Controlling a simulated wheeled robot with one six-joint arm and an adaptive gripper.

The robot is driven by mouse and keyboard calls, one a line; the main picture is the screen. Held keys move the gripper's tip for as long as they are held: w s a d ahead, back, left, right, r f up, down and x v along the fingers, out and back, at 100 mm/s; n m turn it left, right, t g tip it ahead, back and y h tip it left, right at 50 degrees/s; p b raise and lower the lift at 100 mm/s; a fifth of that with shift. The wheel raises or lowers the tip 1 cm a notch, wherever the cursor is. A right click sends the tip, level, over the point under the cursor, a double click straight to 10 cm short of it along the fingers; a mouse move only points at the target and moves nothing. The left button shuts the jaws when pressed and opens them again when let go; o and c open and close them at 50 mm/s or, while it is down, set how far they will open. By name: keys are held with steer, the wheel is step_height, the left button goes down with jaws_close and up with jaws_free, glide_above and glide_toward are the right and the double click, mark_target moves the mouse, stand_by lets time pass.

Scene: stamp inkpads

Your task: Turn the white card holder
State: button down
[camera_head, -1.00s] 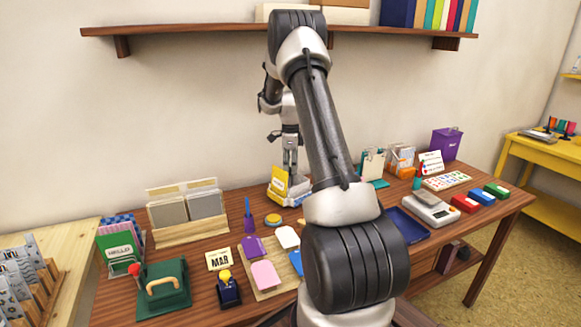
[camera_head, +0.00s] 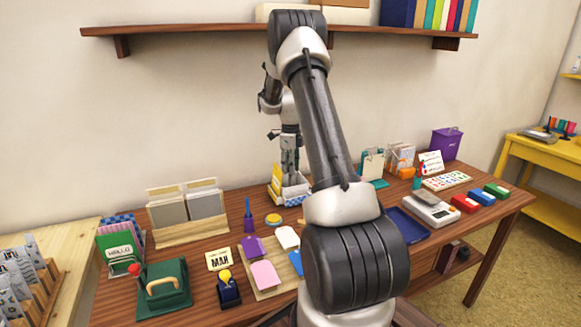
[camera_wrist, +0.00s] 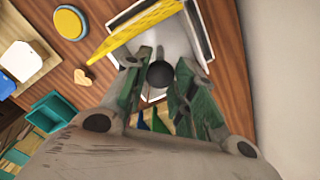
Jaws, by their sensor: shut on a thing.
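The white card holder (camera_head: 296,190) stands at the back middle of the desk, with a yellow card (camera_head: 276,176) upright along its left side. In the wrist view, the holder (camera_wrist: 172,42) is at the top centre and the yellow card (camera_wrist: 137,29) crosses it on a slant. My gripper (camera_head: 289,171) points down into the holder and is shut on it; in the wrist view, the fingers (camera_wrist: 160,68) reach over its near part. The exact contact is hidden by the fingers. A dark round thing shows between the fingers; I cannot tell what it is.
A teal clip stand (camera_head: 372,168) is to the right. The wall is close behind. A small heart-shaped wooden piece (camera_wrist: 82,77) lies near the holder.

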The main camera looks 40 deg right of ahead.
stand_by(0.3)
steer(key=c, duration=1.4)
jaws_free()
step_height(320, 180, up, 12)
